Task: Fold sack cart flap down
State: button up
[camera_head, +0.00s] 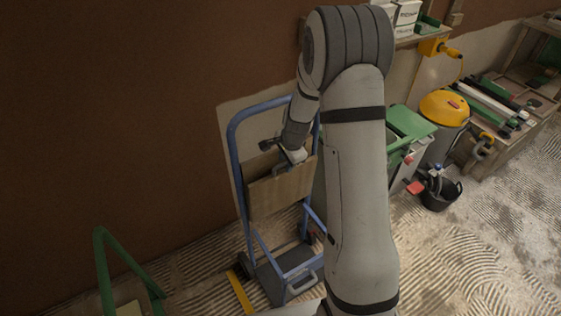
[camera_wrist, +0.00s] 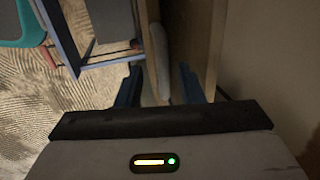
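The sack cart (camera_head: 238,175) has a blue tube frame and stands upright against the brown wall. A tan panel (camera_head: 280,192), perhaps the flap, sits upright across its middle. Low on the cart are a dark plate (camera_head: 272,283) and a blue frame part with a pale handle (camera_head: 301,284); which part is the flap I cannot tell for sure. My gripper (camera_head: 283,150) is at the panel's top edge. In the wrist view, my gripper's blue fingers (camera_wrist: 160,88) are apart. A grey rounded piece (camera_wrist: 161,60) and the tan panel (camera_wrist: 202,50) show between them; contact is unclear.
A green tube frame (camera_head: 118,265) stands at lower left. A yellow strip (camera_head: 240,292) lies by the cart. Right of my arm are a green-lidded bin (camera_head: 408,123), a yellow-topped vacuum (camera_head: 444,107) and a black bucket (camera_head: 440,195). The ridged floor at right is free.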

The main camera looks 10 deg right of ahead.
jog(key=shift+c, duration=0.5)
grip_shut()
